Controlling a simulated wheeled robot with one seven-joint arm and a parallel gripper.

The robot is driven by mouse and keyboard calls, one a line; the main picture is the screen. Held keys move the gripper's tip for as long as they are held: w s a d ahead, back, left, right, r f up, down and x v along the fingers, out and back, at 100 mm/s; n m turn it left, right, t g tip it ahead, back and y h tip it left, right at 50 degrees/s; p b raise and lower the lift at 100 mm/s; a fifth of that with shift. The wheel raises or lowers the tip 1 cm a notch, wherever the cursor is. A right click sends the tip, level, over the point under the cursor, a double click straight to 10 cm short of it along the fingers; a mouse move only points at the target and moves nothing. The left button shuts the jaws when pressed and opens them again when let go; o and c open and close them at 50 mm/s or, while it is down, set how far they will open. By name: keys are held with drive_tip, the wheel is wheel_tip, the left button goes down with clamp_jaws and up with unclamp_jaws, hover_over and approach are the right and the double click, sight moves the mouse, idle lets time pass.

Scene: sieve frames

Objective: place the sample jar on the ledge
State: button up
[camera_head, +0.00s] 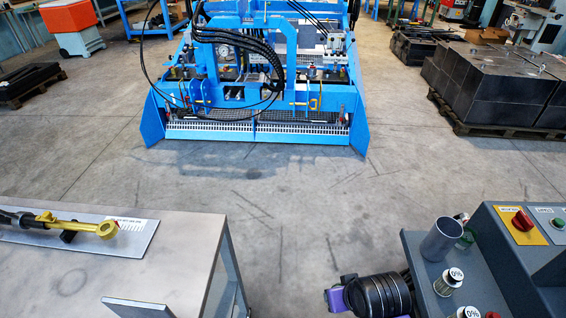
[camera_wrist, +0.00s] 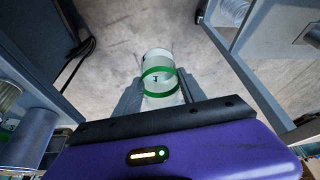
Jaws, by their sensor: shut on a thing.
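The sample jar (camera_wrist: 158,72), pale with green bands, is between the two fingers of my gripper (camera_wrist: 160,90) in the wrist view. My gripper is shut on it and holds it above the floor, clear of the surfaces on both sides. In the head view, only part of my purple gripper body shows at the bottom, beside the grey console; its fingers and the held jar are hidden. I cannot tell for sure which surface is the ledge.
The grey console (camera_head: 424,268) at the right bears a metal cup (camera_head: 441,240), small jars with 0% labels and a red knob (camera_head: 522,220). A grey table (camera_head: 180,250) with a yellow-ended tool stands at the left. Open floor (camera_head: 300,195) lies between, before a blue machine (camera_head: 250,100).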

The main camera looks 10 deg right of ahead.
drive_tip(key=w+d+r+m+h, duration=0.1)
drive_tip(key=w+d+r+m, duration=0.15)
drive_tip(key=d+r, duration=0.45)
drive_tip(key=w+d+r+m+h, duration=0.1)
drive_tip(key=w+d+r+m, duration=0.2)
drive_tip(key=d, duration=0.9)
drive_tip(key=s+d+r+m+g+h, duration=0.1)
drive_tip(key=s+d+r+m, duration=0.1)
drive_tip(key=d+r, duration=0.5)
drive_tip(key=s+d+r+m, duration=0.2)
drive_tip(key=d+r, duration=0.1)
drive_tip(key=d, duration=0.7)
drive_tip(key=shift+m+g+h, duration=0.3)
drive_tip(key=shift+m+g, duration=0.1)
drive_tip(key=shift+m, duration=0.05)
drive_tip(key=f, duration=0.6)
drive_tip(key=s+f, duration=0.1)
drive_tip(key=f, duration=0.6)
drive_tip(key=s+f+p, duration=0.1)
drive_tip(key=f, duration=0.6)
drive_tip(key=shift+s+d+f, duration=0.15)
drive_tip(key=shift+d+f, duration=0.05)
drive_tip(key=shift+d, duration=0.1)
drive_tip(key=shift+f, duration=0.1)
drive_tip(key=o, duration=1.4)
drive_tip(key=shift+c, duration=0.2)
